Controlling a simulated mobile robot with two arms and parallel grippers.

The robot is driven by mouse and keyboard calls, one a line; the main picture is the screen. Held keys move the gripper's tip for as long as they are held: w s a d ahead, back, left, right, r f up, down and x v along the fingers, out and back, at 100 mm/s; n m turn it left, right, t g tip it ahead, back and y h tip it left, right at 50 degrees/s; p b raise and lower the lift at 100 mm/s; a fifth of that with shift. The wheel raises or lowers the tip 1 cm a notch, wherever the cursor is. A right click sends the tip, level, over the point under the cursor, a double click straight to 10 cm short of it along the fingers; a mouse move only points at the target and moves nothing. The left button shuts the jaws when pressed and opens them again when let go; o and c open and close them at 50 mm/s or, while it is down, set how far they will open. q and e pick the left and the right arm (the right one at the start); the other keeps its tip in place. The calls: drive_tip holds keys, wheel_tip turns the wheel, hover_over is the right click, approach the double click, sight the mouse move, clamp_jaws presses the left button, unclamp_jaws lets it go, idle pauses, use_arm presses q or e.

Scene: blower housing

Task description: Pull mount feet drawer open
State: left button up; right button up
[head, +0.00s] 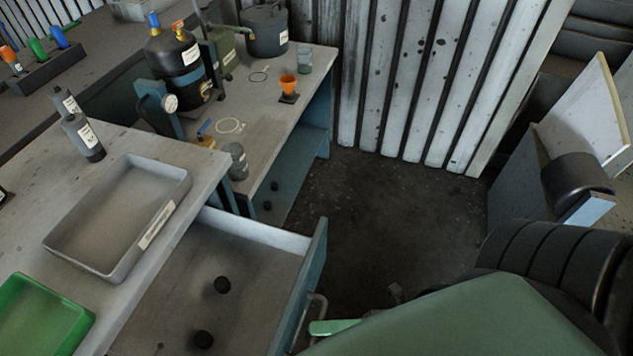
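The drawer (240,262) under the workbench stands pulled out, its grey inside showing. My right gripper (333,327) shows as a pale green finger right beside the handle; the green arm body hides the rest. I cannot tell whether it touches or grips the handle. My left gripper is not in view.
A grey labelled tray (60,240) and a green tray (40,318) sit on the bench above the drawer. A second bench (285,115) with bottles and a black tank (178,62) stands behind. Dark floor (390,215) is open right of the drawer front. A corrugated wall (420,80) closes the back.

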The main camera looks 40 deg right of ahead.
drive_tip(key=b+v, duration=0.1)
drive_tip(key=v, duration=0.5)
drive_tip(key=shift+s+d, duration=0.15)
drive_tip(key=shift+d, duration=0.2)
drive_tip(key=shift+f, duration=0.1)
